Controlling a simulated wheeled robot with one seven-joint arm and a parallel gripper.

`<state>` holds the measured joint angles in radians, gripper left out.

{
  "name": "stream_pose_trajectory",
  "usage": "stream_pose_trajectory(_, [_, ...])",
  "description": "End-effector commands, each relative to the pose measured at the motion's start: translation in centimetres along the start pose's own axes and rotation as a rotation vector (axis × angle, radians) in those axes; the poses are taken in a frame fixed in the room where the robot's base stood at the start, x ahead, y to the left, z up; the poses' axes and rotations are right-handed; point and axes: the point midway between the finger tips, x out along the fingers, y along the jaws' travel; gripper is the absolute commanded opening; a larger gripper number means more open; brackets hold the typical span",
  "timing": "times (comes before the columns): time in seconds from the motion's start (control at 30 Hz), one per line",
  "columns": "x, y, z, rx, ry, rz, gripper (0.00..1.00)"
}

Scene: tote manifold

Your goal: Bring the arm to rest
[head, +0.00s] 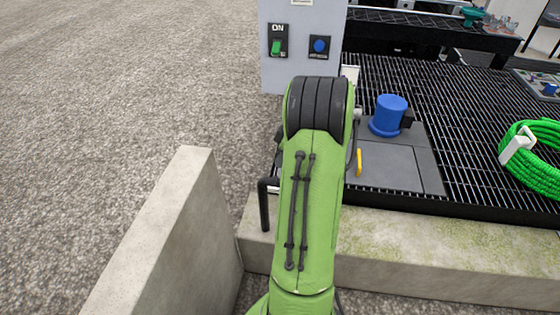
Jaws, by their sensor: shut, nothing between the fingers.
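My green arm (315,215) reaches up from the bottom edge in the middle of the head view. It ends at a dark ribbed joint (318,108) just below a grey control box. Two dark cables run along its upper side. My gripper is not visible; the part of the arm beyond the ribbed joint is hidden behind it.
The grey box (300,70) carries a green switch (276,47) and a blue button (319,46). A blue motor-like cylinder (390,115) and a coiled green hose (535,155) sit on the black grating (450,105). A concrete wall (165,235) stands left; gravel beyond is open.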

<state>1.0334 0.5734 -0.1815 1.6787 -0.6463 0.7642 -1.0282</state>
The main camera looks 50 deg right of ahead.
Motion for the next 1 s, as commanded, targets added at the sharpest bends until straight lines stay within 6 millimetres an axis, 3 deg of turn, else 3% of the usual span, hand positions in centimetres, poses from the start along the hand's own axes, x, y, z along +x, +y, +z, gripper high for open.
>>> stream_pose_trajectory(0.4, [0.1, 0.0, 0.0, -0.001, 0.000, 0.000, 0.00])
stream_pose_trajectory(0.47, [-0.3, -0.4, -0.7, -0.002, 0.000, 0.002, 0.00])
stream_pose_trajectory(0.53, [-1.9, -1.8, -3.0, 0.001, -0.002, 0.011, 0.00])
stream_pose_trajectory(0.67, [-7.2, -8.4, -9.7, 0.034, -0.009, 0.043, 0.00])
stream_pose_trajectory(0.7, [-8.9, -11.1, -11.5, 0.050, -0.009, 0.052, 0.00])
stream_pose_trajectory(0.8, [-13.1, -18.3, -14.2, 0.094, 0.002, 0.079, 0.00])
stream_pose_trajectory(0.9, [-16.6, -25.1, -14.5, 0.142, 0.026, 0.104, 0.00])
stream_pose_trajectory(1.0, [-19.5, -30.6, -12.9, 0.193, 0.064, 0.122, 0.00])
